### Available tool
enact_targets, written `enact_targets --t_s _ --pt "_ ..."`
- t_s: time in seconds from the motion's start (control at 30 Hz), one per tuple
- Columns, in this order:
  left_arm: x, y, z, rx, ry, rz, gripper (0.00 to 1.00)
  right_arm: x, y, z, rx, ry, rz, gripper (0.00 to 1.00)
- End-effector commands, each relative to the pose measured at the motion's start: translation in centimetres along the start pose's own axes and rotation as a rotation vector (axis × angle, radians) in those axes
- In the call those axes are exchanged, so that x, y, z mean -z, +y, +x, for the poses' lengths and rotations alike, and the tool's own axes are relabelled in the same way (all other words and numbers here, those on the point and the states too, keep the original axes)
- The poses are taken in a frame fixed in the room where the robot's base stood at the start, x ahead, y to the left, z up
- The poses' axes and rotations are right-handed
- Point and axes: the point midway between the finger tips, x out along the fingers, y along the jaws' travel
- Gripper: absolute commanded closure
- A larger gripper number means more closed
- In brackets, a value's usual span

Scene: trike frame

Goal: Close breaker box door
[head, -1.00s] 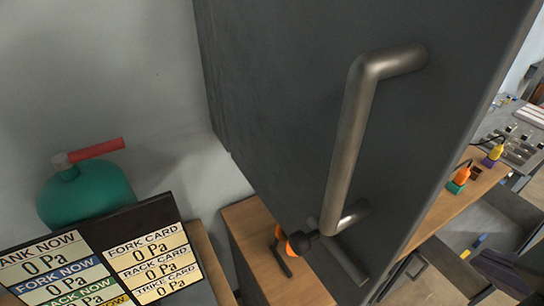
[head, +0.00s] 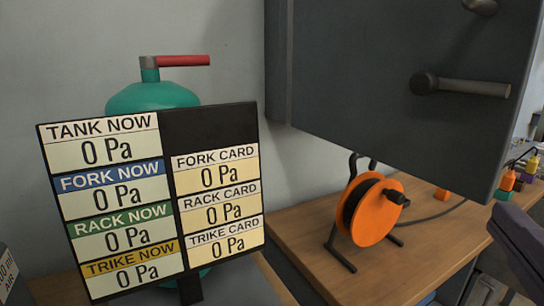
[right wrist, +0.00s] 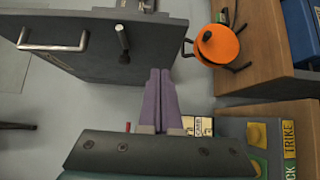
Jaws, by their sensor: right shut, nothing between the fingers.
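The breaker box door (head: 350,90) is a large dark grey panel at the upper right of the head view. A rod-shaped latch (head: 460,86) with a round dark end sticks out from it. The door (right wrist: 120,22) also shows in the right wrist view, with a long metal handle (right wrist: 52,44) and the latch rod (right wrist: 122,42). I cannot tell how far the door stands open. My right gripper (head: 502,222) has purple fingers and is at the right edge, below the door. In the right wrist view its fingers (right wrist: 162,72) are shut, empty, with the door behind their tips. My left gripper is out of view.
An orange cable reel (head: 372,210) stands on the wooden bench (head: 320,245) below the door. A pressure readout board (head: 214,133) and a green tank (head: 150,97) are at the left. Several coloured connectors (head: 510,178) lie at the far right.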

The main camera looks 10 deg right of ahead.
Motion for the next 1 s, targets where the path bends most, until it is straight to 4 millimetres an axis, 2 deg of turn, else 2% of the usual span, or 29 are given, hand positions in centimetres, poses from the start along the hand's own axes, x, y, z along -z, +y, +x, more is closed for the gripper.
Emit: enact_targets --t_s 0.03,0.1,0.4,0.63,1.0 --pt "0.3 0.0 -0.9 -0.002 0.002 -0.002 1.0 0.0 0.7 1.0 -0.004 -0.002 0.002 1.0" --pt "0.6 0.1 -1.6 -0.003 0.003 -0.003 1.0 0.0 0.7 2.4 -0.005 -0.002 0.0 1.0" --pt "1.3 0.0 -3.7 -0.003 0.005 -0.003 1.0 -0.1 0.6 8.8 -0.002 -0.003 0.002 1.0" --pt "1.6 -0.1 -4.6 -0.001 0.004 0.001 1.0 -2.5 0.2 10.7 0.001 -0.003 0.0 1.0" --pt "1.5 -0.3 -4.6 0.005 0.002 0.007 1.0 -3.0 0.0 11.2 0.002 -0.002 0.004 1.0"
